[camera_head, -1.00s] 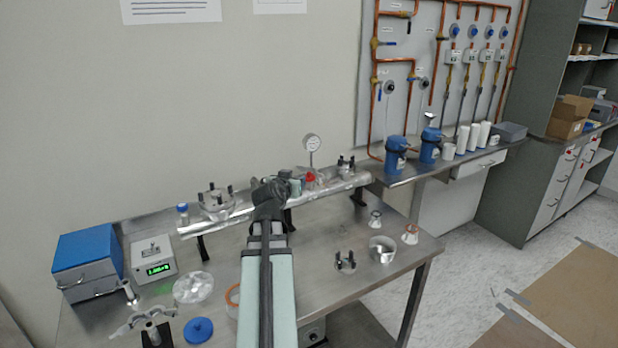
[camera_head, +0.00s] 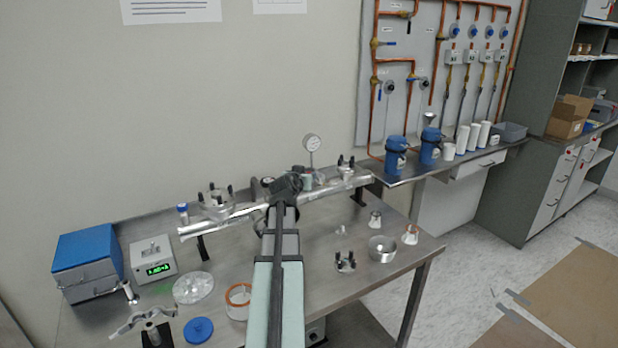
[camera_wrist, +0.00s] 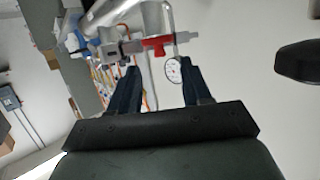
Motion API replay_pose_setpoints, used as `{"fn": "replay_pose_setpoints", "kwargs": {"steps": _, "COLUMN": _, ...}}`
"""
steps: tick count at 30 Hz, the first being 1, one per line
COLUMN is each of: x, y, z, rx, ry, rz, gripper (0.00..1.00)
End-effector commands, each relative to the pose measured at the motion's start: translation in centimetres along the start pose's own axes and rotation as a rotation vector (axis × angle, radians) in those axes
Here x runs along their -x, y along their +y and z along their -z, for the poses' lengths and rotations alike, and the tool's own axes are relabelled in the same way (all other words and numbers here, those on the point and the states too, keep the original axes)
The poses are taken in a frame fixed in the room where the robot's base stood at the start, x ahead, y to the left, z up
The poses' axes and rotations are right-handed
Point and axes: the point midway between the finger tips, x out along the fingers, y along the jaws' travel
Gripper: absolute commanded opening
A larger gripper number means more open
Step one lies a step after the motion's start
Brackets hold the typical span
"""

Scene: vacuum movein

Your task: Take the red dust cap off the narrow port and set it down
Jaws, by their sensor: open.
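The red dust cap (camera_wrist: 157,42) shows in the wrist view just beyond my fingertips, on the metal tube assembly. It lies roughly between the lines of the two fingers and appears apart from them. My gripper (camera_wrist: 159,68) is open, with its dark fingers spread and nothing between them. In the head view my gripper and wrist stand over the middle of the metal tube (camera_head: 240,211) and hide the cap. Whether the cap's port is the narrow one cannot be told from these frames.
Clamps (camera_head: 345,261) and a metal cup (camera_head: 382,249) stand on the steel table (camera_head: 330,300) at right. Bare table lies around them.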

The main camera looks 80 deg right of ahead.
Motion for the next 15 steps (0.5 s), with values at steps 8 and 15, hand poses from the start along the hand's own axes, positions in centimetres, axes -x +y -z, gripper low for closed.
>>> {"fn": "replay_pose_setpoints", "kwargs": {"steps": 8, "x": -3.8, "y": -0.1, "z": 0.3, "rx": 0.000, "ry": 0.000, "rz": 0.000, "gripper": 0.48}}
{"fn": "replay_pose_setpoints", "kwargs": {"steps": 15, "x": -4.4, "y": 0.0, "z": 0.2, "rx": 0.000, "ry": 0.000, "rz": 0.000, "gripper": 0.48}}
